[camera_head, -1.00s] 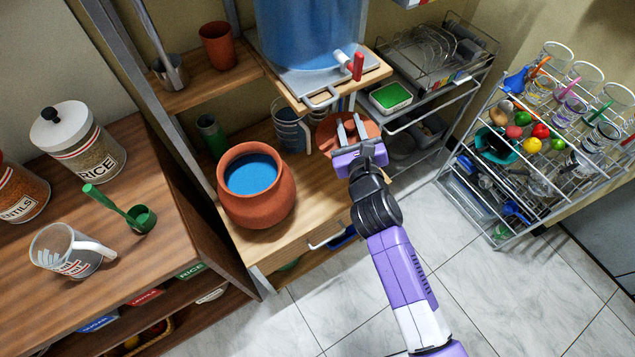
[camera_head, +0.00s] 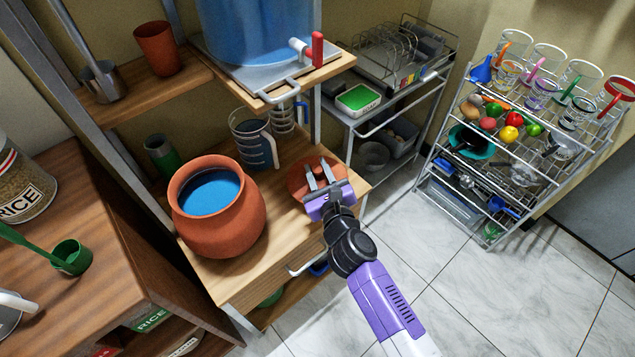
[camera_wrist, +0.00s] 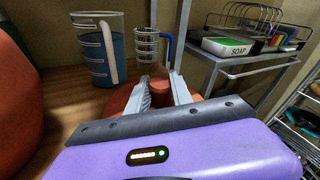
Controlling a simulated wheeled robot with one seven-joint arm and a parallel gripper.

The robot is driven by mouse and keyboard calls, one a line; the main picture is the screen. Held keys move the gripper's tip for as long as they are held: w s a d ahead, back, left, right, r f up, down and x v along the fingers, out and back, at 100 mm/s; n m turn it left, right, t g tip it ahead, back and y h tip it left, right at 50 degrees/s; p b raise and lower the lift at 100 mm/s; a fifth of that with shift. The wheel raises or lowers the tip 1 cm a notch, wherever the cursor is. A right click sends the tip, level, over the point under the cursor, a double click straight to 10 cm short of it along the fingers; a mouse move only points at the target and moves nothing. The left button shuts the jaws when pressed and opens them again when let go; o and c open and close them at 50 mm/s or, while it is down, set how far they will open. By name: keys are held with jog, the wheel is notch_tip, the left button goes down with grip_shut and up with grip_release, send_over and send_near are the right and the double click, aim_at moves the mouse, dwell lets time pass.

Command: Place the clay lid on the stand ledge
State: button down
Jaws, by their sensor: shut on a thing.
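The clay lid (camera_head: 301,180) is a reddish-brown disc with a knob, at the right end of the wooden stand ledge (camera_head: 290,238). My gripper (camera_head: 320,176) is over the lid, its two fingers shut on the knob (camera_wrist: 161,92). In the wrist view the lid's disc (camera_wrist: 119,101) shows below and beside the fingers. Whether the lid rests on the wood or hangs just above it, I cannot tell. The open clay pot (camera_head: 232,232), holding blue water, stands left of the lid, apart from it.
A measuring jug (camera_head: 252,138) and a second jug (camera_head: 283,117) stand behind the lid. Above is a shelf with a blue water tank (camera_head: 255,30) and red-handled tap (camera_head: 317,50). A metal rack (camera_head: 360,118) with soap (camera_head: 357,98) is at right.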

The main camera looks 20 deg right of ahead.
aim_at(318, 179)
notch_tip(318, 179, down, 4)
jog(key=b, duration=0.3)
jog(key=shift+r, duration=0.1)
jog(key=c, duration=1.6)
grip_release()
jog(key=shift+f, duration=0.25)
jog(key=o, duration=0.5)
jog(key=shift+c, duration=0.2)
jog(key=shift+r, duration=0.1)
jog(key=shift+r, duration=0.2)
jog(key=s+a+r+p, duration=0.1)
jog(key=s, duration=1)
jog(key=shift+s+a+r, duration=0.2)
jog(key=shift+s+r, duration=0.05)
jog(key=shift+s, duration=0.15)
